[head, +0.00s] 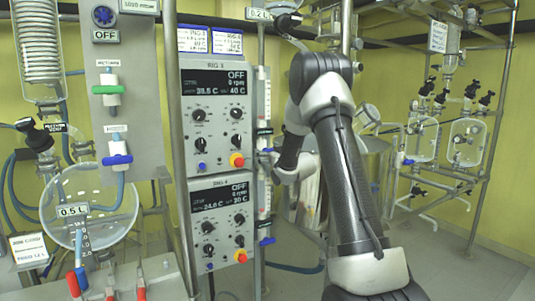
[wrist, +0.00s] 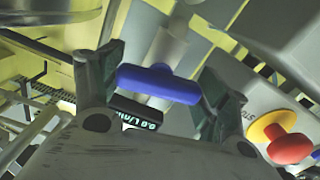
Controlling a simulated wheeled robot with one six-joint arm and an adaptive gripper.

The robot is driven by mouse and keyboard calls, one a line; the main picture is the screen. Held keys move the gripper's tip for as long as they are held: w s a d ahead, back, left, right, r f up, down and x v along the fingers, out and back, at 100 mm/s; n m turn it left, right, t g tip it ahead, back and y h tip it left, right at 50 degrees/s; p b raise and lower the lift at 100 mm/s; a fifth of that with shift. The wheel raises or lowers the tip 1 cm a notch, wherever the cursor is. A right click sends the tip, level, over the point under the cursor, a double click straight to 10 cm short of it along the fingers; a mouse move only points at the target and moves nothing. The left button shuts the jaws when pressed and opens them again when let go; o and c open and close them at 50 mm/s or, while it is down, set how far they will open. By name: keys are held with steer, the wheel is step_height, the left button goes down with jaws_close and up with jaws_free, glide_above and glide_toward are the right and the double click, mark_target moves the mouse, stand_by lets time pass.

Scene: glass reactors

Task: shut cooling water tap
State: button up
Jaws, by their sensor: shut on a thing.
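A blue bar-shaped tap handle (wrist: 158,84) sits on a pale pipe in the wrist view. My gripper (wrist: 162,92) has one dark finger at each end of this handle and is shut on it. The handle lies almost straight across from finger to finger. In the head view my arm reaches to the right side of the rig control panels, where my fingers are not clear to see.
A red knob with a yellow collar (wrist: 285,140) is close to my right finger. In the head view, two control panels (head: 218,118) stand left of my arm, with another blue tap handle (head: 267,241) lower down. Glassware on a frame (head: 467,140) stands at right.

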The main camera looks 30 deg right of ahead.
steer(key=shift+m, duration=1.1)
steer(key=o, duration=1)
steer(key=s, duration=1.2)
steer(key=shift+d, duration=0.2)
steer(key=shift+f, duration=0.1)
